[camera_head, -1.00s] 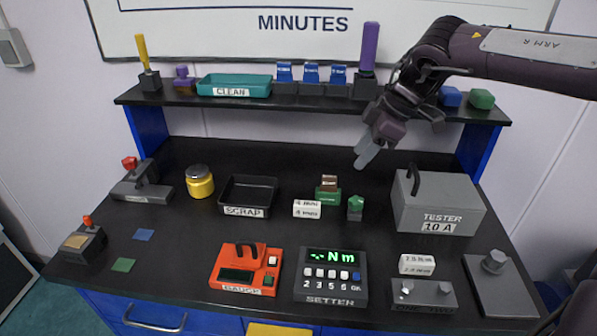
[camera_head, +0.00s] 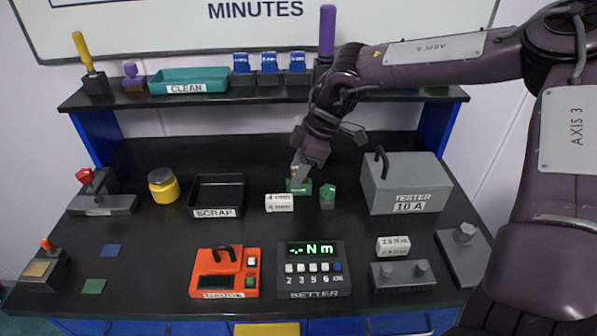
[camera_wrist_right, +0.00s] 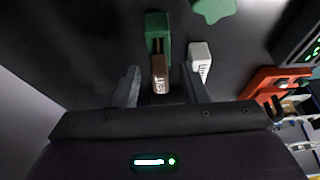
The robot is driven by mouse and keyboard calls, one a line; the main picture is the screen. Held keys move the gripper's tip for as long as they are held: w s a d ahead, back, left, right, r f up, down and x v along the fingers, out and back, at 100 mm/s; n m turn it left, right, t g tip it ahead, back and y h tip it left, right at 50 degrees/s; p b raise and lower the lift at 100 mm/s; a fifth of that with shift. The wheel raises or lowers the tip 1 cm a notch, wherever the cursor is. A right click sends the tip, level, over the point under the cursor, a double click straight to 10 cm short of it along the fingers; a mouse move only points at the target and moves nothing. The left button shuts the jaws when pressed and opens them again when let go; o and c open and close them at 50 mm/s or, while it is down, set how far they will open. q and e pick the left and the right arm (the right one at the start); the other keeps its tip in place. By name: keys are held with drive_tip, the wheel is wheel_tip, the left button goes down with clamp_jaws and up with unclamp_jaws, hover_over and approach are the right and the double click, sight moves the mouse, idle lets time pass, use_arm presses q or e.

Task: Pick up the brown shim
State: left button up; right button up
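The brown shim (camera_wrist_right: 160,72) stands in a green holder (camera_wrist_right: 157,28) near the middle of the bench; the holder also shows in the head view (camera_head: 299,188). In the head view the shim is mostly hidden by my right gripper (camera_head: 300,168), which points down over the holder. In the wrist view my right gripper (camera_wrist_right: 160,76) is open, with one finger on each side of the shim and a visible gap to each. My left gripper is not in view.
A white labelled block (camera_head: 279,203) sits close to the holder, and a green knobbed piece (camera_head: 327,200) stands to its right. The grey tester (camera_head: 400,190) is further right, the scrap tray (camera_head: 217,212) to the left. A shelf (camera_head: 250,97) runs behind.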

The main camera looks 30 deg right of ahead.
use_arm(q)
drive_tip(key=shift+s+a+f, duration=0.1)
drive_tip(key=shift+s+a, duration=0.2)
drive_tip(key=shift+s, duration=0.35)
use_arm(e)
clamp_jaws()
drive_tip(key=shift+r, duration=0.1)
